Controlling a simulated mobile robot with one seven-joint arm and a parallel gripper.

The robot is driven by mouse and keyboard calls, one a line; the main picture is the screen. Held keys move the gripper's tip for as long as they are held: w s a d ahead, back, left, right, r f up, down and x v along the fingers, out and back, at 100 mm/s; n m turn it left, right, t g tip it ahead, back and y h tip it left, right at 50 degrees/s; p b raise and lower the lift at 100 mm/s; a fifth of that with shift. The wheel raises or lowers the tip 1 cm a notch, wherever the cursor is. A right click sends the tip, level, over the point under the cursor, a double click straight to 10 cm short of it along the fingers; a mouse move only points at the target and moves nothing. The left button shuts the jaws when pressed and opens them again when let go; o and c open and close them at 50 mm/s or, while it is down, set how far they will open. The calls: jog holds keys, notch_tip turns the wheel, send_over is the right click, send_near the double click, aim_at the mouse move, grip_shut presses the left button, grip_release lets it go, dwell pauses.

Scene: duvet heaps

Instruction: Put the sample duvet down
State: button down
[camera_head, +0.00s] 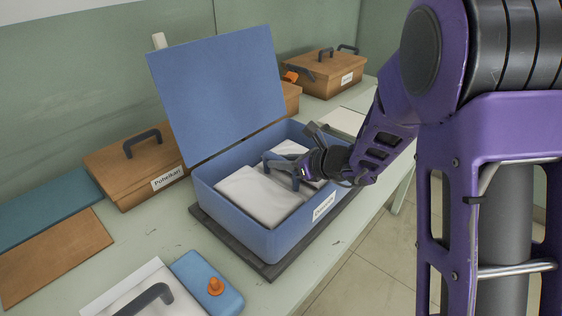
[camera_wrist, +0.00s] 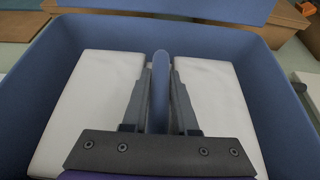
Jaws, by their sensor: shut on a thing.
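The sample duvet (camera_head: 252,197), a white folded slab, lies inside an open blue box (camera_head: 262,242), below its rim. My gripper (camera_head: 284,172) reaches into the box from the right and is shut on a blue-grey handle over the duvet. In the wrist view, the handle (camera_wrist: 160,80) stands upright between my two fingers, and white duvet (camera_wrist: 88,110) shows on both sides. My gripper hides the middle, so I cannot tell whether the white is one piece. Whether the duvet rests on the box floor is also hidden.
The box's blue lid (camera_head: 220,90) stands open behind. The box sits on a dark mat (camera_head: 232,254). Wooden boxes (camera_head: 135,165) with handles stand along the wall. A blue case (camera_head: 207,280) with an orange knob and a white panel with a handle lie in front.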

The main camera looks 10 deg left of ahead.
jog(key=c, duration=0.7)
grip_release()
jog(key=shift+r+p, duration=0.5)
jog(key=shift+p, duration=0.15)
jog(key=shift+p+v, duration=0.8)
jog(key=shift+v, duration=5.3)
